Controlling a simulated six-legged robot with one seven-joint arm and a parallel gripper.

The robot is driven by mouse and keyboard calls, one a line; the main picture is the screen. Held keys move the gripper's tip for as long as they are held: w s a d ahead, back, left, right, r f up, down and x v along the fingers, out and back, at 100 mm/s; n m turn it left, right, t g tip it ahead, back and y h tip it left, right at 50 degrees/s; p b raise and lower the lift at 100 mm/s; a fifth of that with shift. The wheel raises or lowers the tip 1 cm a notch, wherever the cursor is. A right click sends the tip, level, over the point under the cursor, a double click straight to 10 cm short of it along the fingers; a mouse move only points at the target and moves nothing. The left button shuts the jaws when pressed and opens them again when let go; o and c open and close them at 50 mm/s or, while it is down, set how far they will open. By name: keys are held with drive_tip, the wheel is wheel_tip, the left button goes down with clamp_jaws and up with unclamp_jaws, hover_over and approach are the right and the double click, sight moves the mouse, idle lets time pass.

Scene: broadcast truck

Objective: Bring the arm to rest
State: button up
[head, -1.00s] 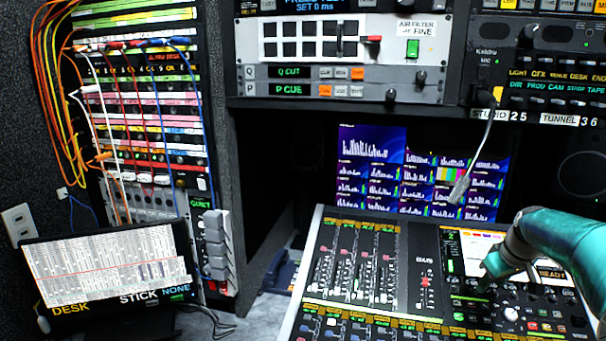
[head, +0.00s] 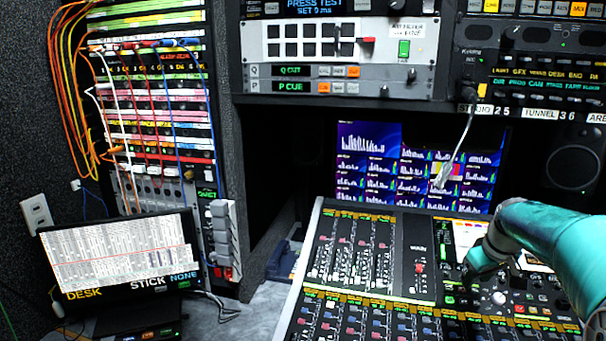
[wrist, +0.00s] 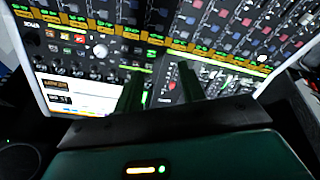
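My teal arm (head: 550,240) reaches in from the right edge in the head view, bent over the mixing console (head: 311,262). My gripper (head: 468,272) points down over the right part of the console, near its small screen and knobs. In the wrist view my gripper (wrist: 159,75) shows two dark green fingers with a clear gap between them and nothing held. The console's faders, buttons and screen (wrist: 80,98) lie beyond the fingers. I cannot tell how far the fingertips are from the console surface.
A patch bay (head: 150,120) with orange, white, red and blue cables stands at left. A tilted screen (head: 120,255) is below it. Rack panels (head: 340,50) hang above a bank of monitors (head: 365,190). A cable (head: 462,140) dangles before the monitors.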

drive_tip(key=s+a+r+h, duration=0.1)
drive_tip(key=s+a+r, duration=0.2)
drive_tip(key=s+a, duration=0.4)
drive_tip(key=s+a+r, duration=0.3)
drive_tip(key=s+a, duration=0.2)
drive_tip(key=a, duration=0.5)
drive_tip(key=s+a+f+m, duration=0.1)
drive_tip(key=s+a, duration=0.3)
drive_tip(key=s, duration=0.4)
drive_tip(key=s+a+f+m+t+y, duration=0.1)
drive_tip(key=s+a+f, duration=0.1)
drive_tip(key=s+a, duration=0.2)
drive_tip(key=s, duration=0.3)
drive_tip(key=shift+s+a+f+m+t, duration=0.2)
drive_tip(key=shift+s+f+m+t, duration=0.1)
drive_tip(key=shift+s, duration=0.1)
